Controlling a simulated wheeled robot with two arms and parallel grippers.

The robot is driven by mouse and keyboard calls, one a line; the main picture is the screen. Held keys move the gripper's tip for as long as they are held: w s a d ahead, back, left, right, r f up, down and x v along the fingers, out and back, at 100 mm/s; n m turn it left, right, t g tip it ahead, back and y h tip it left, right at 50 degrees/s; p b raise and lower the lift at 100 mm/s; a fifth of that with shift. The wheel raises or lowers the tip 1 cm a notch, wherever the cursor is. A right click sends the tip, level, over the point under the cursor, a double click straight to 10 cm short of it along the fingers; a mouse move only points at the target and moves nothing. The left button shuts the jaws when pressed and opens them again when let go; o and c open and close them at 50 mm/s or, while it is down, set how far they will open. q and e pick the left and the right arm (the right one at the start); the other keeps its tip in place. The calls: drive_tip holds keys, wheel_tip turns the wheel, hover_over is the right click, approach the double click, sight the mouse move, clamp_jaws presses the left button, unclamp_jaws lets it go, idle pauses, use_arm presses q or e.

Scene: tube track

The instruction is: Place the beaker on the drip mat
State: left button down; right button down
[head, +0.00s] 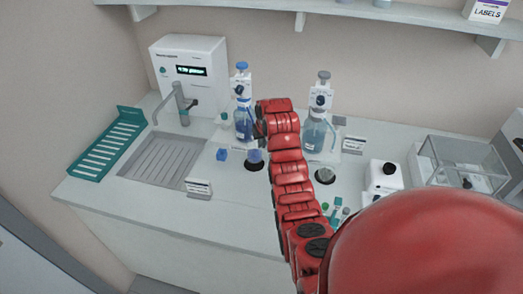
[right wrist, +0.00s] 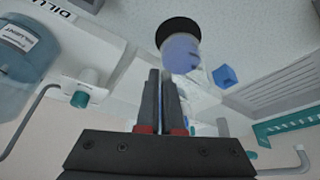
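A small blue-tinted beaker (head: 255,156) stands on a round black mat (head: 253,167) on the counter, left of my right arm. In the right wrist view the beaker (right wrist: 181,54) and the black disc (right wrist: 178,29) at its base lie just beyond the fingertips. My right gripper (right wrist: 161,73) has its fingers close together with nothing seen held between them. In the head view my right gripper (head: 260,130) is partly hidden at the end of the red arm, above and behind the beaker. My left gripper is not in view.
A blue cube (head: 222,154) lies left of the beaker. Dispenser bottles (head: 243,120) (head: 316,132) stand behind. A ribbed grey sink tray (head: 165,158) and a teal rack (head: 108,146) are at left.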

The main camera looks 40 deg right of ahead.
sight(261, 149)
drive_tip(key=shift+w+r, duration=0.1)
drive_tip(key=shift+w, duration=0.15)
drive_tip(key=shift+w+d+p, duration=0.1)
drive_tip(key=shift+p, duration=0.2)
wheel_tip(261, 149, down, 4)
drive_tip(key=shift+r+p, duration=0.25)
drive_tip(key=shift+p, duration=0.9)
drive_tip(key=shift+f, duration=0.15)
drive_tip(key=c, duration=1.5)
unclamp_jaws()
drive_tip(key=shift+b, duration=0.3)
drive_tip(key=o, duration=0.4)
drive_tip(key=shift+o, duration=0.2)
